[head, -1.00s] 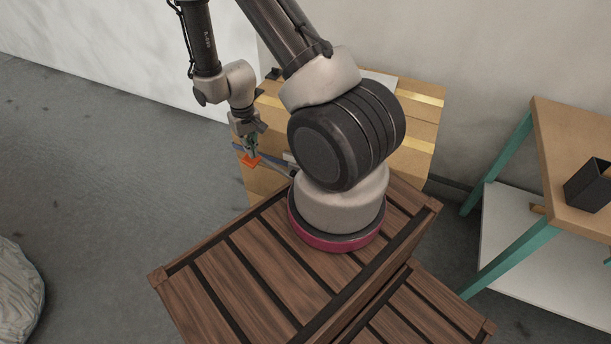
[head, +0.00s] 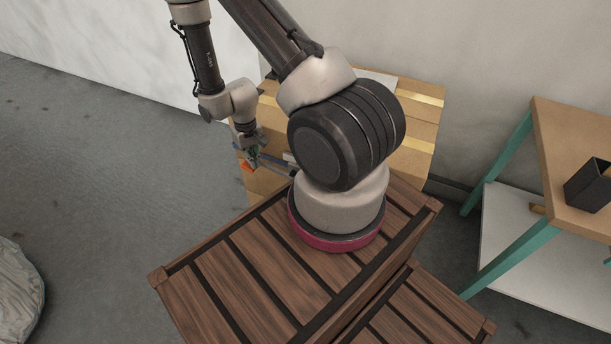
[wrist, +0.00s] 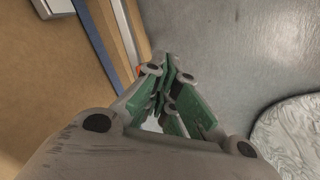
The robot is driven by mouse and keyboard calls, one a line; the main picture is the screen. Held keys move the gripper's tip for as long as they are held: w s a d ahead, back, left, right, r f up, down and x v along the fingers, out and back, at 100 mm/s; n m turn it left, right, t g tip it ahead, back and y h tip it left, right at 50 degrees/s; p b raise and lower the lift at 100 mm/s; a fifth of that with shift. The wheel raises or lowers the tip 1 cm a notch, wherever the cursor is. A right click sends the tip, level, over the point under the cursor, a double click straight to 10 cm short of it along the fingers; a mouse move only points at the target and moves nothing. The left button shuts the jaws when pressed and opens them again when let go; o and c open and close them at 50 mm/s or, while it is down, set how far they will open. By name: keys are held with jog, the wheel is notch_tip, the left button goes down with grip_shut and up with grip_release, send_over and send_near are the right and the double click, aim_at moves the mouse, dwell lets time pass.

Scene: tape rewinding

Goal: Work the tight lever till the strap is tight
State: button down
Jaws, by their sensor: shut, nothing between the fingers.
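The orange lever (head: 246,167) shows as a small patch at the left edge of a cardboard box, mostly hidden by my gripper. My gripper (head: 252,161) is shut and empty, right beside the lever; I cannot tell whether they touch. In the wrist view its green-padded fingers (wrist: 170,78) are closed together, and a sliver of the orange lever (wrist: 139,70) shows just left of their tips. A blue strap (wrist: 100,42) runs along the box to the left. How tight it is cannot be seen.
The cardboard box (head: 415,140) with yellow bands stands against the wall. Wooden slatted crates (head: 240,270) lie in front, under my arm's base. A table with teal legs (head: 500,250) is at the right. The grey floor at left is clear, apart from a pale crumpled object (head: 18,290).

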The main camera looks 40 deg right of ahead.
jog(key=shift+f, duration=2.6)
jog(key=shift+r, duration=5.2)
jog(key=shift+r, duration=2)
